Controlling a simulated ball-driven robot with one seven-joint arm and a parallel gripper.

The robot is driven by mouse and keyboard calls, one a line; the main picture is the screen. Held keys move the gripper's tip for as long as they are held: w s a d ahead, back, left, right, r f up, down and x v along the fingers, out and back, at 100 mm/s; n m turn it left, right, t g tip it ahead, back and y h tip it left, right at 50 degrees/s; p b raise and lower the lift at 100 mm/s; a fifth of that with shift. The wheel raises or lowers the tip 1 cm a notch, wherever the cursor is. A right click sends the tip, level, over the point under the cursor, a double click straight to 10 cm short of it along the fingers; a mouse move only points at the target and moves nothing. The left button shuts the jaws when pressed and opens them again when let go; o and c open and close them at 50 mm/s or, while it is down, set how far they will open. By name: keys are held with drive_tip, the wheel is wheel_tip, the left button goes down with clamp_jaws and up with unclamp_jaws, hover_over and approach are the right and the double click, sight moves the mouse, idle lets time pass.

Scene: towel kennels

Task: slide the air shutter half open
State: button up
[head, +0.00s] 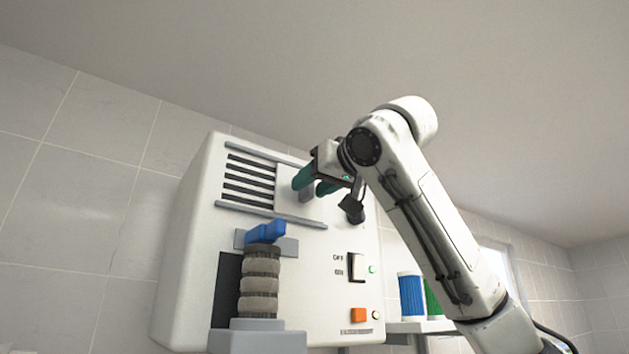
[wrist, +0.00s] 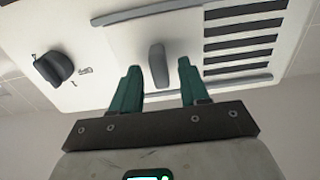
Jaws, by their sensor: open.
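The air shutter (head: 288,197) is a pale plate between two grey rails on the front of a white machine. Its upright grey handle (head: 306,194) also shows in the wrist view (wrist: 158,66). Dark vent slots (head: 250,182) lie bare to the left of the plate; in the wrist view the slots (wrist: 243,38) are at the right. My gripper (head: 308,187) is open at the shutter. In the wrist view its two green fingers (wrist: 158,70) stand one on each side of the handle, with gaps showing. Whether the fingertips reach the plate, I cannot tell.
A black knob (head: 352,209) sits right of the shutter. Below are an off/on switch (head: 355,267) and an orange button (head: 358,315). A blue roll (head: 411,297) stands at right.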

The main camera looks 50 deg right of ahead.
drive_tip(key=shift+c, duration=0.3)
clamp_jaws()
idle(0.3)
